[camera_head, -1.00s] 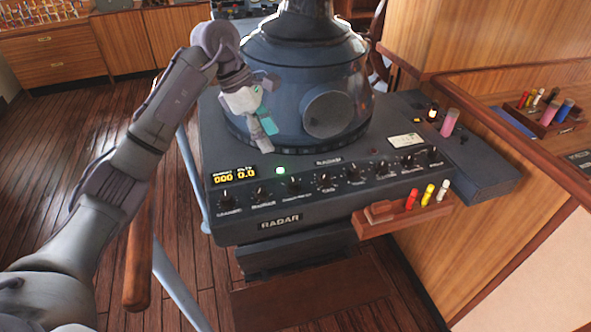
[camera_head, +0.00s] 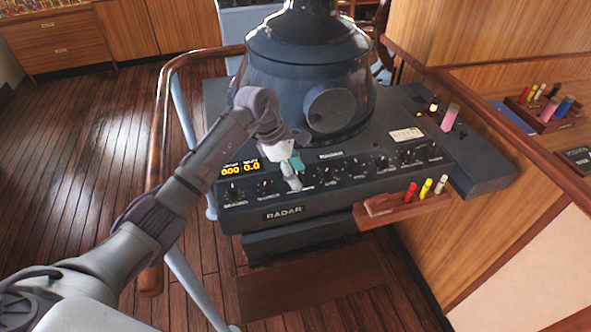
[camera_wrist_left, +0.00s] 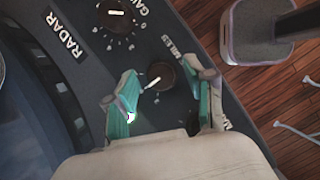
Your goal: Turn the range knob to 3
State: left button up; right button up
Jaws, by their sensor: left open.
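The grey radar console (camera_head: 340,204) has a row of black knobs along its front panel. My left gripper (camera_head: 293,178) is at the third knob from the left and hides it in the head view. In the left wrist view, this black knob (camera_wrist_left: 160,76) with a white pointer line lies between the two open teal-padded fingers. Gaps show on both sides, and the fingers do not appear to press on it. The scale marks around it are too small to read. The neighbouring knob (camera_wrist_left: 115,14), labelled GAIN, is beyond the fingers. My right gripper is not in view.
A large dark dome (camera_head: 305,80) rises behind the panel, close to my left wrist. A wooden holder (camera_head: 385,213) with red, yellow and white markers juts from the front right. A wooden handrail (camera_head: 160,130) runs at the left, near my left arm.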

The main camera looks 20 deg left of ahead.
pick_arm(q)
jog(key=shift+c, duration=0.3)
grip_shut()
jog(key=shift+f+n+t+b, duration=0.1)
jog(key=shift+n+t+b, duration=0.3)
jog(key=shift+n+b, duration=0.8)
jog(key=n+t+y+b, duration=0.1)
jog(key=n, duration=0.2)
jog(key=shift+s, duration=0.1)
jog(key=shift+n+t+y+b, duration=0.45)
jog(key=shift+n+b, duration=0.4)
jog(key=shift+n, duration=0.95)
